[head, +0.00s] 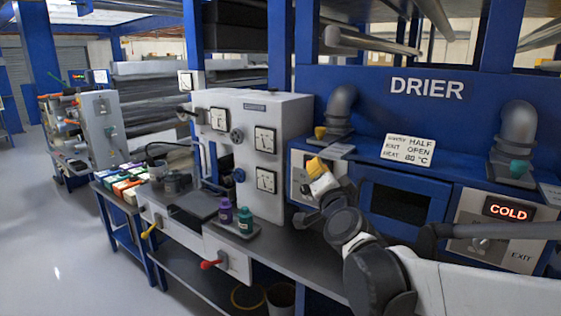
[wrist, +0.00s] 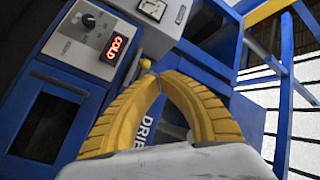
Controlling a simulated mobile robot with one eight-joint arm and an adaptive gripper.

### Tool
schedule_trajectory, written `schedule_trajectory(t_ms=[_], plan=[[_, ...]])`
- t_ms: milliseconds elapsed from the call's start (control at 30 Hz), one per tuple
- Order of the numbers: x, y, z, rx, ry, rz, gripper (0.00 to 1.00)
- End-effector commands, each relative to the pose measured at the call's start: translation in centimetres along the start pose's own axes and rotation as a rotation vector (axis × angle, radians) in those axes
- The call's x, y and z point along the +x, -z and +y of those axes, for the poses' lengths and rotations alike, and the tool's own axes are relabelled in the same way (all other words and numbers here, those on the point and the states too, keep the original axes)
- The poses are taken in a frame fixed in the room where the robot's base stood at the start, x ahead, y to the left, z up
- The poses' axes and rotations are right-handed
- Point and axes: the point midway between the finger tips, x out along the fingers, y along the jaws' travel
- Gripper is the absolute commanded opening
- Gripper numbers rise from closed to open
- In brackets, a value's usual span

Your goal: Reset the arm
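My arm comes in from the lower right of the head view and bends up in front of the blue drier (head: 450,130). My gripper (head: 317,167) is in front of the drier's left side panel, close to the grey machine with dials (head: 245,150). In the wrist view my gripper (wrist: 159,82) shows two ribbed yellow fingers whose tips come together. Nothing shows held between them. A small yellow knob (wrist: 145,64) shows just beyond the tips; I cannot tell whether they touch it. The wrist view is tilted.
The bench bears a purple bottle (head: 225,214) and a teal bottle (head: 245,220) on a small tray. Coloured boxes (head: 125,185) stand farther left. A display reading COLD (head: 508,210) is on the drier's right. Open floor (head: 60,240) lies at the left.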

Motion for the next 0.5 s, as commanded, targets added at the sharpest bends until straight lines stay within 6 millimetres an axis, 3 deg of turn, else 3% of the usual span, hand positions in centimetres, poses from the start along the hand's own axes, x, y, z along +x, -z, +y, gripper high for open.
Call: schedule_trajectory(t_ms=[67, 167, 300, 400, 500], plan=[[-4.0, -1.3, 0.3, -0.137, -0.018, -0.145, 0.0], [-9.6, -3.7, 2.6, -0.309, -0.076, -0.337, 0.0], [-18.8, -6.4, 8.5, -0.525, -0.22, -0.594, 0.0], [-24.6, -7.3, 12.7, -0.629, -0.331, -0.734, 0.0], [-29.0, -7.5, 15.8, -0.697, -0.425, -0.83, 0.0]])
